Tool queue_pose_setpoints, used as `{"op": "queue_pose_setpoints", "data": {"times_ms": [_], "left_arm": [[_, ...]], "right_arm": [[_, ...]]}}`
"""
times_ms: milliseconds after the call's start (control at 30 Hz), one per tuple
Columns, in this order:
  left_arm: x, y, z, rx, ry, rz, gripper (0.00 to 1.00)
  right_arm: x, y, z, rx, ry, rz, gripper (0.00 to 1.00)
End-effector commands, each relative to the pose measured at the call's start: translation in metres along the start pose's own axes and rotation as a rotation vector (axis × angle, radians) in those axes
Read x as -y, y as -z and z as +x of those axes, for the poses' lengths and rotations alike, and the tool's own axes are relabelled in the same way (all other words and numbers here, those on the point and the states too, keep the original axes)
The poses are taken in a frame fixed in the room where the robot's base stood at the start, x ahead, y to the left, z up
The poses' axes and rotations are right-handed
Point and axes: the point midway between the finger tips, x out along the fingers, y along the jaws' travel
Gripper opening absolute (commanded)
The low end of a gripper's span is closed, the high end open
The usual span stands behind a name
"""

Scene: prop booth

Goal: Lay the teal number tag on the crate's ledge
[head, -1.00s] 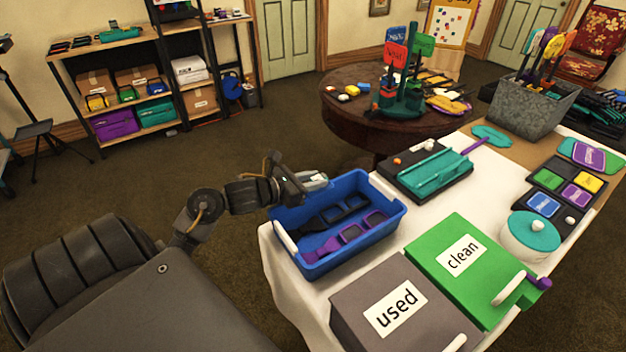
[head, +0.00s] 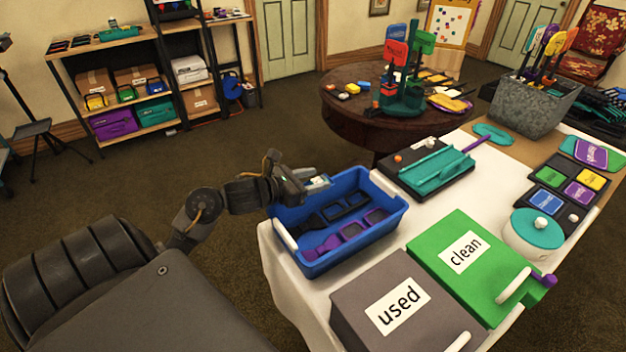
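The blue crate (head: 352,245) with white handles stands on the near left part of the white table. It holds a black and a purple framed piece. My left gripper (head: 317,183) is over the crate's far left rim. A small pale and teal patch shows at its fingertips; I cannot tell whether this is the number tag or part of the gripper. The finger gap is too small to read. A flat teal piece (head: 493,134) lies on the brown board farther back, with no number readable on it. The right gripper is not in view.
A grey "used" box (head: 375,330) and a green "clean" box (head: 490,295) stand beside the crate. A black tray with a teal holder (head: 430,172), a white pot with a teal lid (head: 528,245) and a grey bin (head: 533,108) fill the table behind.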

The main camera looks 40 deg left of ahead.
Motion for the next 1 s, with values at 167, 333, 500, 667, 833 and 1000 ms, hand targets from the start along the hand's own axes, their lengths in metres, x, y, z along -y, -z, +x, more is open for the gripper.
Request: {"op": "queue_pose_setpoints", "data": {"times_ms": [167, 333, 500, 667, 833, 1000], "left_arm": [[0.0, -0.001, 0.0, 0.0, 0.0, 0.0, 0.48], [0.0, -0.013, -0.003, 0.0, 0.0, -0.001, 0.48], [0.0, -0.008, -0.031, -0.005, -0.001, 0.006, 0.48], [0.001, -0.008, -0.069, -0.005, 0.001, 0.005, 0.48], [0.0, -0.009, -0.1, -0.003, -0.001, 0.002, 0.48], [0.0, -0.011, -0.117, -0.001, -0.001, 0.0, 0.48]], "right_arm": [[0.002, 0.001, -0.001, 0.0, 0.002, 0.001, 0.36], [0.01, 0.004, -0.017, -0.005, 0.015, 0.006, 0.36], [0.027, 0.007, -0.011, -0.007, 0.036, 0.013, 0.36], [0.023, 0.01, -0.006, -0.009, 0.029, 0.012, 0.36], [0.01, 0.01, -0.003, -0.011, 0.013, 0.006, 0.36], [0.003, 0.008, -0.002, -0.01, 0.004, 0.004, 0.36]]}}
